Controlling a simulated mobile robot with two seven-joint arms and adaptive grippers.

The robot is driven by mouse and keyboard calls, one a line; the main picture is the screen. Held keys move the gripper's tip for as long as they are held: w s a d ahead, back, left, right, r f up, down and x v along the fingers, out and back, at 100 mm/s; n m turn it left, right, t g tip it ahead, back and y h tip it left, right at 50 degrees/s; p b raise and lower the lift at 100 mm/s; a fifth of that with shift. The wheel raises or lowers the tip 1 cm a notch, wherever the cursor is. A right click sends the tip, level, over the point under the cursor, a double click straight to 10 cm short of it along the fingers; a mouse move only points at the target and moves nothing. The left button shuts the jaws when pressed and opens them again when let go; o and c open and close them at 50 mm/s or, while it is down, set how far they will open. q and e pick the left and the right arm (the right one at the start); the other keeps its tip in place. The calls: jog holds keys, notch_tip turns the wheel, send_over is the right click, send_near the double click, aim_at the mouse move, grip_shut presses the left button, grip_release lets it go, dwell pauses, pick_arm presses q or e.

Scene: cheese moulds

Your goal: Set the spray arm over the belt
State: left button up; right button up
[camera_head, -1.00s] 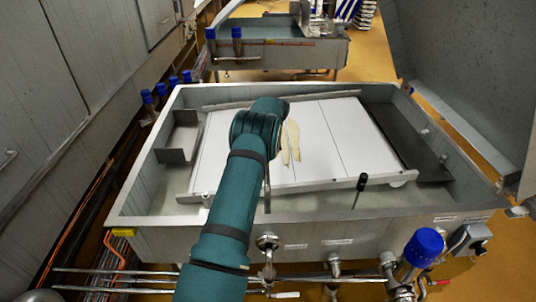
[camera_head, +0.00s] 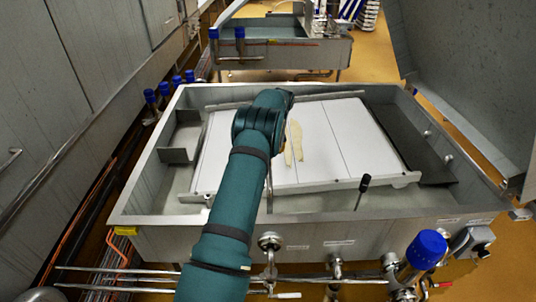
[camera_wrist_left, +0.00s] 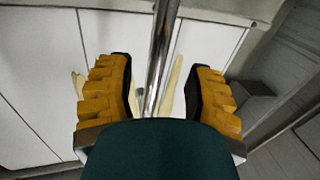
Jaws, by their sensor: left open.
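The white panelled belt (camera_head: 335,130) lies in the steel vat and also shows in the left wrist view (camera_wrist_left: 215,45). A shiny metal tube (camera_wrist_left: 162,45), which looks like the spray arm, runs down between my left gripper's fingers in the left wrist view. My left gripper (camera_wrist_left: 165,95) is open, with a yellow ribbed finger on each side of the tube and gaps to both. The tube's lower end is hidden behind my dark green wrist part. In the head view my left arm covers most of the gripper. My right gripper is not in view.
The steel vat's front wall (camera_head: 350,238) carries valves and a blue-capped fitting (camera_head: 426,249). A black-handled rod (camera_head: 363,186) stands at the belt's front edge. Pale strips (camera_head: 294,142) lie on the belt. A large steel panel (camera_head: 470,80) rises at right.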

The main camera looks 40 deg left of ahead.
pick_arm(q)
notch_tip(320, 180, up, 8)
jog(key=w+d, duration=0.1)
dwell(0.7)
